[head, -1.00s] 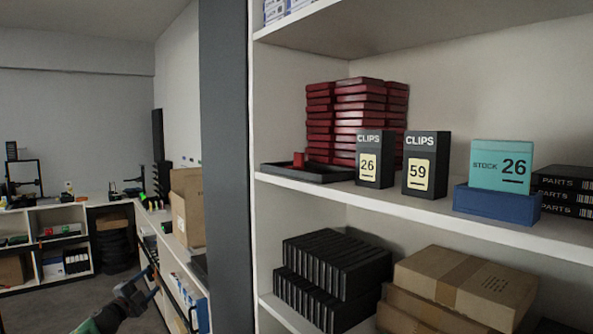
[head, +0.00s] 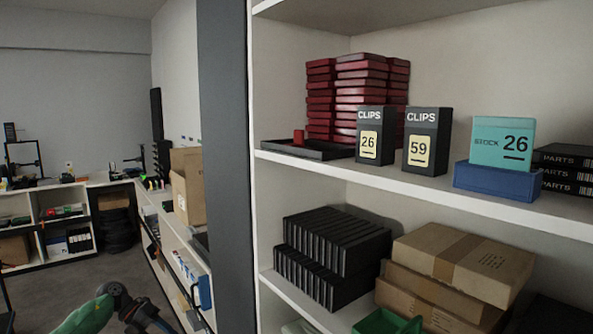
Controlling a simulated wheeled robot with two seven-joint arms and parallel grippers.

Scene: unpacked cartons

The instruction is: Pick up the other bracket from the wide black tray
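A wide, low black tray (head: 330,151) lies on the upper shelf at its left end. A small red piece (head: 298,137) stands on the tray's left part; I cannot tell whether it is a bracket. The rest of the tray's inside is hard to see at this low angle, and no other bracket can be made out. My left gripper (head: 160,322) is at the lower left, low and well away from the tray, cut by the bottom edge. Its fingers are too unclear to judge. My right gripper is out of view.
Stacked red cases (head: 360,85) stand behind the tray. Black CLIPS boxes (head: 376,120) stand just right of it, then a teal STOCK box (head: 500,135) in a blue bin (head: 497,181). A grey upright (head: 225,150) bounds the shelf's left side.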

